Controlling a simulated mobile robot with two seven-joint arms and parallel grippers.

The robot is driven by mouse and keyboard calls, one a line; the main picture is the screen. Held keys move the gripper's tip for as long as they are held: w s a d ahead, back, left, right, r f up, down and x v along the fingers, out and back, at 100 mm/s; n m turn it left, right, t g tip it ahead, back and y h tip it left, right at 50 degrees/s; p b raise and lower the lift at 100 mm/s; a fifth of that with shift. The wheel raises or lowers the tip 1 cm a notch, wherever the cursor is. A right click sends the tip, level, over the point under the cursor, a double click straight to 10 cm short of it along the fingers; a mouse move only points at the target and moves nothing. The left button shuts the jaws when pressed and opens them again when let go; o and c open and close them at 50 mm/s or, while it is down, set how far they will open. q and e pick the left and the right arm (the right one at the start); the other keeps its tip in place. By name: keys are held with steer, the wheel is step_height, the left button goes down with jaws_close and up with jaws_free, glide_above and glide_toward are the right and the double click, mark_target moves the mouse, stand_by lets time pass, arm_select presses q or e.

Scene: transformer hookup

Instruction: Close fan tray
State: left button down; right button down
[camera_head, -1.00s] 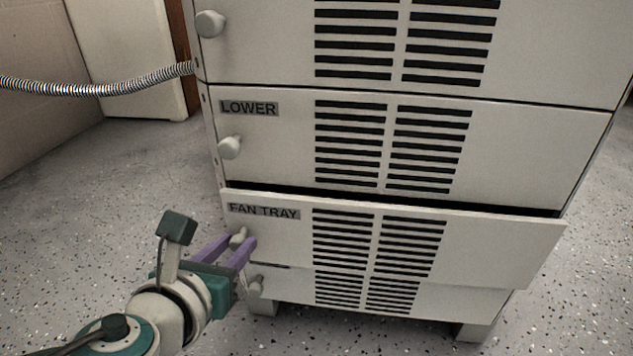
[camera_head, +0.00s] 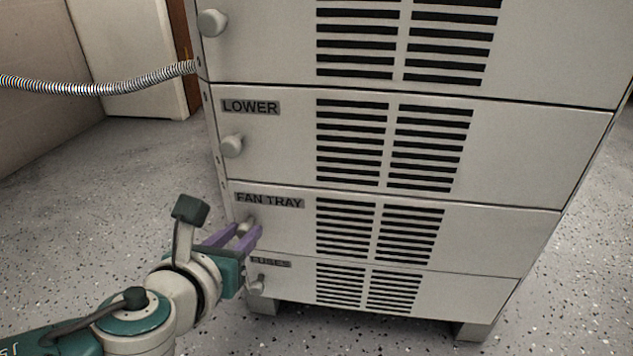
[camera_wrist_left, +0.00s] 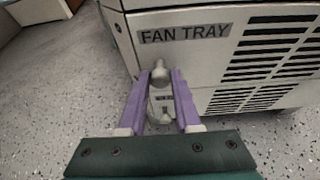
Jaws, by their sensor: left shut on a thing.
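The fan tray (camera_head: 290,225) is a pale panel with black vent slots and a FAN TRAY label, low on the cabinet. Its front looks flush with the panels above and below, with only a thin seam at its top edge. My left gripper (camera_head: 246,236), with purple fingers, is shut on the tray's knob (camera_wrist_left: 160,72) at the panel's left end. In the left wrist view the fingers (camera_wrist_left: 160,90) stand on either side of the knob, below the FAN TRAY label. My right gripper is not in view.
The LOWER panel (camera_head: 270,155) with its own knob (camera_head: 231,146) is above the tray. The FUSES panel (camera_head: 300,283) with a small knob (camera_head: 257,284) is below. A ribbed metal hose (camera_head: 110,88) runs in from the left. The speckled floor (camera_head: 100,220) at left is clear.

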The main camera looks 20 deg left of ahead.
arm_select(q)
steer(key=shift+w+a+f, duration=0.1)
steer(key=shift+w, duration=0.05)
steer(key=c, duration=1.1)
jaws_free()
steer(key=o, duration=0.5)
steer(key=shift+w, duration=0.15)
